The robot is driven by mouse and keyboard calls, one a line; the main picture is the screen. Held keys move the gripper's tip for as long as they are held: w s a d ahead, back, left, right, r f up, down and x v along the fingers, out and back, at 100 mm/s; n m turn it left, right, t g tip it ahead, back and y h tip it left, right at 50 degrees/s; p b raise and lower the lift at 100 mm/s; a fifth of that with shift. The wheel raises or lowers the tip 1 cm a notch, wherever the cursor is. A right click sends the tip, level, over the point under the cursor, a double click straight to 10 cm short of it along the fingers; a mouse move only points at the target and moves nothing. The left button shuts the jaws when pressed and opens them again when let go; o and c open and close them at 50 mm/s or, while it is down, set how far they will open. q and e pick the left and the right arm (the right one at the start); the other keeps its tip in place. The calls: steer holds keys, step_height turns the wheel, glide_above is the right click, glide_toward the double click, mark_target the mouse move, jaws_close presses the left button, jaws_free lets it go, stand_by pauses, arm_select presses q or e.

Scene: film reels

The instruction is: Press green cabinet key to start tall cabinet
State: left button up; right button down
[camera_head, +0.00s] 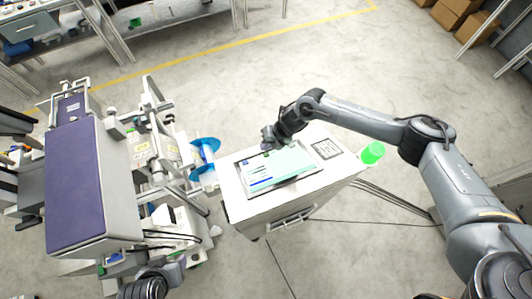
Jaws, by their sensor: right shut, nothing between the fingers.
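A white cabinet (300,200) stands in the middle, with a tilted screen (262,185) on its top. The screen shows a pale green panel with blue and white bands. I cannot make out a single green key on it; the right gripper covers part of its upper edge. A bright green round piece (373,152) sits at the cabinet's right end. My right gripper (267,143) is shut and empty, at the screen's upper edge; I cannot tell whether it touches. My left gripper (174,271) shows only partly at the bottom, left of the cabinet, its jaws unclear.
A machine with a purple-topped box (73,185) and metal frames stands to the left. A blue reel (205,153) sits between it and the cabinet. A black-and-white printed square (326,149) lies beside the screen. Cables run on the floor at right.

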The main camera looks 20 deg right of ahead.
steer(key=shift+s+f, duration=0.1)
steer(key=shift+f, duration=0.1)
stand_by(0.4)
steer(key=shift+s+f, duration=0.15)
steer(key=shift+f, duration=0.05)
steer(key=shift+s+f+b, duration=0.2)
steer(key=shift+f+b, duration=0.2)
steer(key=shift+b, duration=0.05)
stand_by(0.8)
steer(key=shift+r, duration=0.15)
steer(key=shift+w+r, duration=0.4)
steer(key=shift+r, duration=0.25)
stand_by(0.4)
steer(key=r, duration=0.1)
steer(key=w+r+p, duration=0.1)
steer(key=r, duration=0.1)
steer(key=w+r, duration=0.1)
steer(key=shift+w+r, duration=0.15)
steer(key=shift+w, duration=0.1)
stand_by(0.8)
